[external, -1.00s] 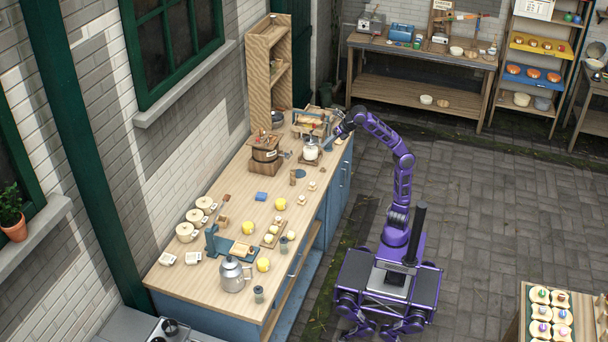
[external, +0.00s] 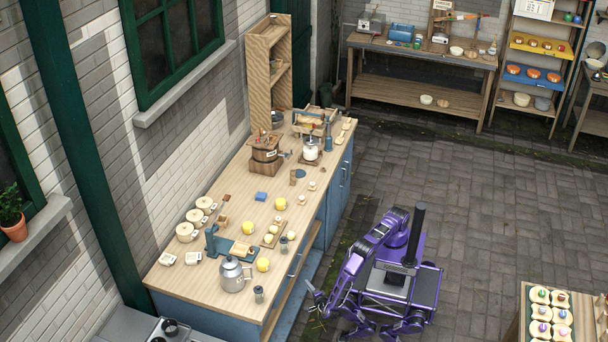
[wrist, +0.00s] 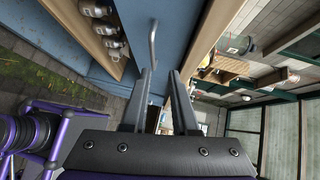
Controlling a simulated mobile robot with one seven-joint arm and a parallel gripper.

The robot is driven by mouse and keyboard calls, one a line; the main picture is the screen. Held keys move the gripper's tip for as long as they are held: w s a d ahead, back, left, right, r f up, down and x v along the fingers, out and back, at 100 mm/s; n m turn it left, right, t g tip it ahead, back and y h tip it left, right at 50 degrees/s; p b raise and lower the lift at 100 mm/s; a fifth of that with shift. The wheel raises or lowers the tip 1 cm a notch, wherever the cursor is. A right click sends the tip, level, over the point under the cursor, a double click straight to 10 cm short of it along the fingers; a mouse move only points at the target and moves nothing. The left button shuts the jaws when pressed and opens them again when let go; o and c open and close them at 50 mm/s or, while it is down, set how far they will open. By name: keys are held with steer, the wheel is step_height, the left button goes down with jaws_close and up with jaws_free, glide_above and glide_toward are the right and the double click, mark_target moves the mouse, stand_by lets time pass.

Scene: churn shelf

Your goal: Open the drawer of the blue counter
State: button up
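The blue counter (external: 215,323) runs along the wall under a light wood top. Its drawer front (external: 293,264) is near the counter's front end, above an open shelf, and looks flush and shut. In the wrist view the blue drawer front (wrist: 178,35) fills the upper middle, with a grey bar handle (wrist: 153,44) standing out from it. My gripper (wrist: 160,72) is open and empty, its two fingers pointing at the drawer front, short of the handle and apart from it. In the external view my gripper (external: 316,296) is low in front of the counter's near end.
The wooden top edge (wrist: 212,35) lies to the right of the drawer in the wrist view. Several jars (wrist: 104,28) stand on the shelf to the left. A kettle (external: 232,275) and yellow balls sit on the countertop.

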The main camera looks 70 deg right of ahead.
mark_target(299, 265)
steer(key=shift+h, duration=0.3)
steer(key=x, duration=0.6)
steer(key=s+d+f+x, duration=0.1)
steer(key=x, duration=0.5)
steer(key=s+f+x, duration=0.1)
steer(key=x, duration=0.5)
steer(key=shift+w+d, duration=0.1)
steer(key=shift+d, duration=0.4)
jaws_close()
steer(key=shift+a, duration=0.1)
